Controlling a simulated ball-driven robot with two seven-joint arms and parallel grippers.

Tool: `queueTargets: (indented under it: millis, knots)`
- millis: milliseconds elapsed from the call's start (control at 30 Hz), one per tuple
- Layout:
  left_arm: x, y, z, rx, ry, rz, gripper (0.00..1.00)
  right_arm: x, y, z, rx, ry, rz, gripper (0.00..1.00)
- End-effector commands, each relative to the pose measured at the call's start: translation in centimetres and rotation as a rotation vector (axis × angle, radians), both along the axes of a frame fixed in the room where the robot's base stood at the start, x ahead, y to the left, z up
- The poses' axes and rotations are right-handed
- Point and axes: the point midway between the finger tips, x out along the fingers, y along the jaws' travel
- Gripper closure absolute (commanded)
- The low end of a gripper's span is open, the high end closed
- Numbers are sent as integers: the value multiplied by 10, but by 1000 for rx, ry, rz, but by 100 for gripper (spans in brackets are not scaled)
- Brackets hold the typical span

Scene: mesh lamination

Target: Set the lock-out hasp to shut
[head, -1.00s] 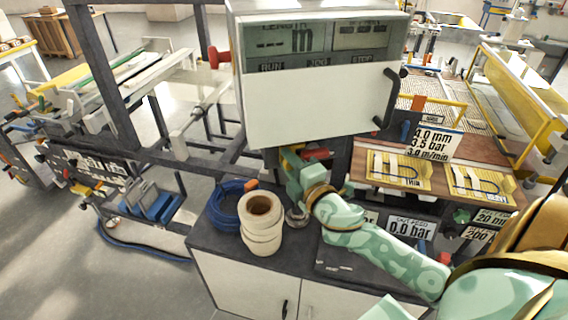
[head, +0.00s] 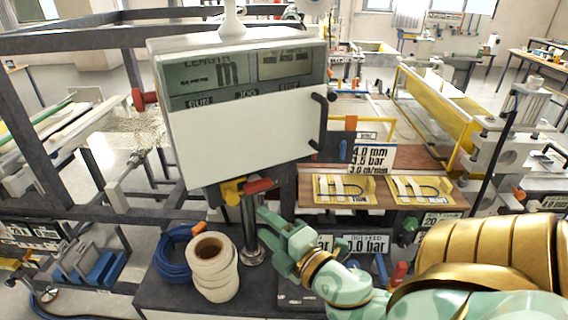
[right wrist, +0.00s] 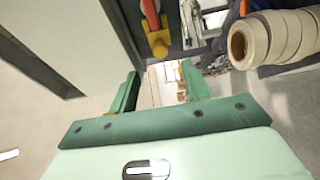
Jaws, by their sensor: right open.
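A red lever-like piece (head: 260,186) with a yellow part (head: 232,191) sits under the lower edge of the white control box (head: 240,130); it looks like the lock-out hasp. In the right wrist view the red piece (right wrist: 150,12) and yellow part (right wrist: 158,44) show at the top, beyond the fingers. I cannot tell whether the hasp is open or shut. My right gripper (head: 267,226) is green, open and empty, below and slightly right of the hasp, apart from it. Its spread fingers also show in the wrist view (right wrist: 160,78). My left gripper is out of view.
A metal post (head: 250,225) stands beneath the box. Cream tape rolls (head: 213,270) and a blue hose coil (head: 176,255) rest on the dark cabinet top. A black handle (head: 323,122) sticks out from the box's right side. Yellow sample trays (head: 345,190) lie to the right.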

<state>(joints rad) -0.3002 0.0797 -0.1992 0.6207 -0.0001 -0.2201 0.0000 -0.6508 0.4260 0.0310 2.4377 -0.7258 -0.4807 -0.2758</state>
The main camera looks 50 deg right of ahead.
Motion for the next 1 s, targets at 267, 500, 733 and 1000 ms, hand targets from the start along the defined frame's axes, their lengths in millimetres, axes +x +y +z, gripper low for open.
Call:
queueTargets:
  millis: [267,500,733,1000]
  knots:
    - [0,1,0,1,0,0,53,-43,2,1,3,0,-5,52]
    - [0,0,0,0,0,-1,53,-48,3,0,-1,-1,0,52]
    - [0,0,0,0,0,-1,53,-48,3,0,0,0,0,52]
    - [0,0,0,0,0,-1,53,-48,4,0,31,-2,2,52]
